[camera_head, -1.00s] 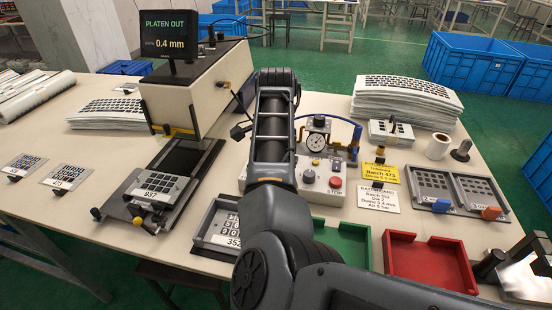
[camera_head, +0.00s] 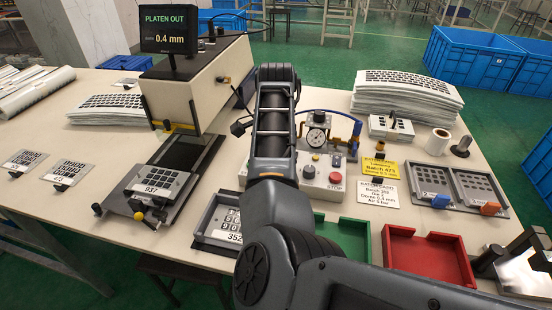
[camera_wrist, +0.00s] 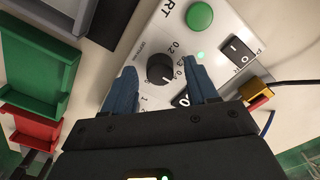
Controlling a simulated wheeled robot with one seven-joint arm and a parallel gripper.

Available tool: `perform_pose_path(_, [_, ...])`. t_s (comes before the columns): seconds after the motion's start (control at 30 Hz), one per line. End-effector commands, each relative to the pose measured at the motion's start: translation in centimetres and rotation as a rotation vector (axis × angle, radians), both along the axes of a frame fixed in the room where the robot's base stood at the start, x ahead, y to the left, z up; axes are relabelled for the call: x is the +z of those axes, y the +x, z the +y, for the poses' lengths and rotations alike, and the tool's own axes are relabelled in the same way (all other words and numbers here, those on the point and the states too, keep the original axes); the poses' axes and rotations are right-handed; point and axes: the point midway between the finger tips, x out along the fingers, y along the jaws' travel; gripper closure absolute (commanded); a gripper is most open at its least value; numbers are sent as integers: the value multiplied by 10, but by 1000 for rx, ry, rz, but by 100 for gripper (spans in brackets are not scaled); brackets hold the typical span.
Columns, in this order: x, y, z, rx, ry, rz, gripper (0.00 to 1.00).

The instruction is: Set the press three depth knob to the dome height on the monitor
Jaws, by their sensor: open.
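The monitor (camera_head: 169,29) on the press (camera_head: 200,85) reads PLATEN OUT and 0.4 mm. A pale control box (camera_head: 330,188) stands behind my arm in the head view. In the wrist view, the black round depth knob (camera_wrist: 161,72) sits on its panel, with printed numbers such as 0.2 beside it. My gripper (camera_wrist: 160,66) is open, with one blue finger on each side of the knob and visible gaps. I cannot read the knob's setting surely. In the head view my gripper is hidden by my arm.
A green button (camera_wrist: 199,15) and a black rocker switch (camera_wrist: 236,50) are near the knob. A gauge (camera_head: 316,137) rises behind the box. Green (camera_head: 343,222) and red (camera_head: 388,250) trays lie in front.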

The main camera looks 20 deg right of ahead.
Motion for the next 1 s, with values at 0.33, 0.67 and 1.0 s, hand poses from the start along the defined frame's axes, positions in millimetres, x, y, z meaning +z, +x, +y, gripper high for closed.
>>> perform_pose_path(0.33, [39,1,0,0,0,-4,42])
perform_pose_path(0.67, [76,0,0,-1,-1,-1,42])
perform_pose_path(1.0, [78,0,0,0,0,0,42])
